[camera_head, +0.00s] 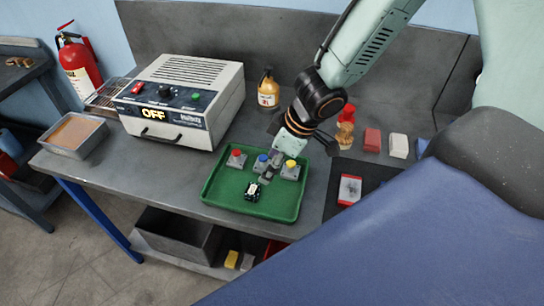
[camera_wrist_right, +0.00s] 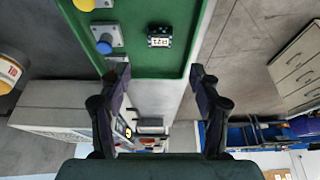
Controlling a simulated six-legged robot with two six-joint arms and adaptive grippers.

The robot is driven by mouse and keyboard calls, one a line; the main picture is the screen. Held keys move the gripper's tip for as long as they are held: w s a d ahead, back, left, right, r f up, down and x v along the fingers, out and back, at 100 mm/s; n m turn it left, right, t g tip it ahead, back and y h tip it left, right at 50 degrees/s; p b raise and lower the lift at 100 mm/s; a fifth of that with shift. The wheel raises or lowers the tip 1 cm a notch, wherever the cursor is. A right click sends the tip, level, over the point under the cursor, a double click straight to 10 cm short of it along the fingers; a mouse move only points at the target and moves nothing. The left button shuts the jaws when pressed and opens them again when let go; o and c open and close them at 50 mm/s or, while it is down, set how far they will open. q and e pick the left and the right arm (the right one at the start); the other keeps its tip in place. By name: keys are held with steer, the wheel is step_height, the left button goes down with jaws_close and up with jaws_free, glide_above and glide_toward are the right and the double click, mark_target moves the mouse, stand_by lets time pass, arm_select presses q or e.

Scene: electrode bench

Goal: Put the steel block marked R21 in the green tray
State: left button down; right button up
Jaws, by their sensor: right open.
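The green tray (camera_head: 222,197) lies on the bench; its green floor and rim also show in the wrist view (camera_wrist_right: 150,65). A small steel block with a dark body and white label (camera_head: 253,191) lies on the tray floor near its front. In the wrist view this block (camera_wrist_right: 159,37) shows a label upside down, too small to read surely. My right gripper (camera_head: 275,167) is above the tray, behind the block and apart from it. Its two fingers (camera_wrist_right: 160,82) are spread with nothing between them. My left gripper is not in view.
Grey blocks with a red knob (camera_head: 236,159), a blue knob (camera_head: 261,163) and a yellow knob (camera_head: 290,170) stand in the tray's back part. A power unit (camera_head: 180,100) and a bottle (camera_head: 268,92) stand behind. A dark mat (camera_head: 335,205) lies to the right.

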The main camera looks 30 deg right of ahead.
steer(key=s+a+f+m+g+y, duration=0.1)
steer(key=s+a+f+m, duration=0.3)
steer(key=s, duration=0.3)
steer(key=s+a+f+m+g+y, duration=0.1)
steer(key=s+a+f+g, duration=0.1)
steer(key=s+a+f, duration=0.4)
steer(key=s+d+f+m+h, duration=0.3)
steer(key=s+d+f+h, duration=0.2)
steer(key=s, duration=0.6)
steer(key=shift+s+d+m, duration=0.3)
steer(key=shift+d+m, duration=0.1)
steer(key=shift+d, duration=0.6)
